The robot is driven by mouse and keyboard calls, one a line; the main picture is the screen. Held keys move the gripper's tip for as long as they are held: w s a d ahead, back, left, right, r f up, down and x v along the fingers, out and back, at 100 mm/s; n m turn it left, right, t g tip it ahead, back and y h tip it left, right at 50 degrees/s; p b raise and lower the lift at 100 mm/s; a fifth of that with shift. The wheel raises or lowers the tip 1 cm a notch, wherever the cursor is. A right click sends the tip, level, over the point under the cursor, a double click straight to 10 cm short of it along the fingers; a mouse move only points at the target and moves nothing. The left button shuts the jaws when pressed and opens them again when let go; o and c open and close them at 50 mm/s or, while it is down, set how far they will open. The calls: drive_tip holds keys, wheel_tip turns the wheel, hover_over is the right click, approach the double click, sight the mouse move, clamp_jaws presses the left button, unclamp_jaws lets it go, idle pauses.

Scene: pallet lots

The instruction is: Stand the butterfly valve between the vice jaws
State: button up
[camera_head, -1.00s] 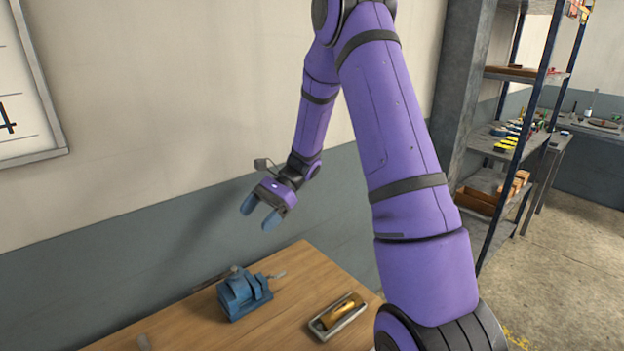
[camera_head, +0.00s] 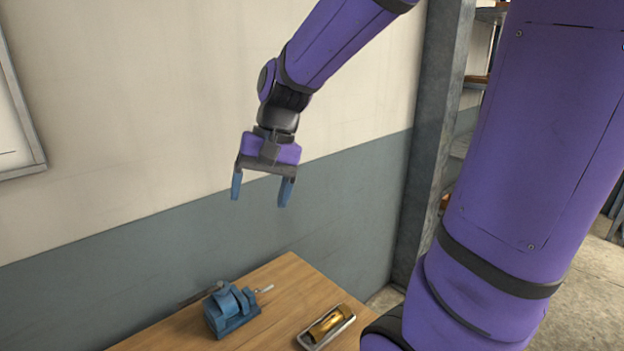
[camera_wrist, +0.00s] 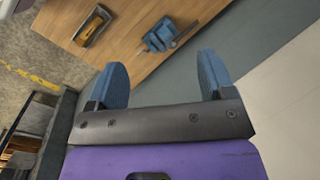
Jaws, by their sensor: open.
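A blue vice (camera_head: 231,308) stands on the wooden bench, and it also shows in the wrist view (camera_wrist: 160,35). A brass-coloured piece (camera_head: 330,320), which looks like the butterfly valve, lies in a shallow grey tray (camera_head: 309,346) to the right of the vice. The valve also shows in the wrist view (camera_wrist: 89,28), to the left of the vice. My gripper (camera_head: 261,192) is open and empty, high above the bench near the wall. Its blue fingers point down, apart from both vice and valve. I cannot make out the gap between the vice jaws.
The wooden bench (camera_head: 272,326) stands against a wall with a grey-blue lower band. Bare bench top lies between vice and tray. A metal shelf rack stands beyond a grey pillar (camera_head: 430,130) at right.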

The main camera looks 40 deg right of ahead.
drive_tip(key=s+d+r+n+t+h, duration=0.1)
drive_tip(key=s+r+n+t+h, duration=0.2)
drive_tip(key=s, duration=0.8)
drive_tip(key=shift+s+d+r+n+t+h, duration=0.25)
drive_tip(key=shift+r+n+t+h, duration=0.15)
drive_tip(key=shift+r+n+t, duration=0.8)
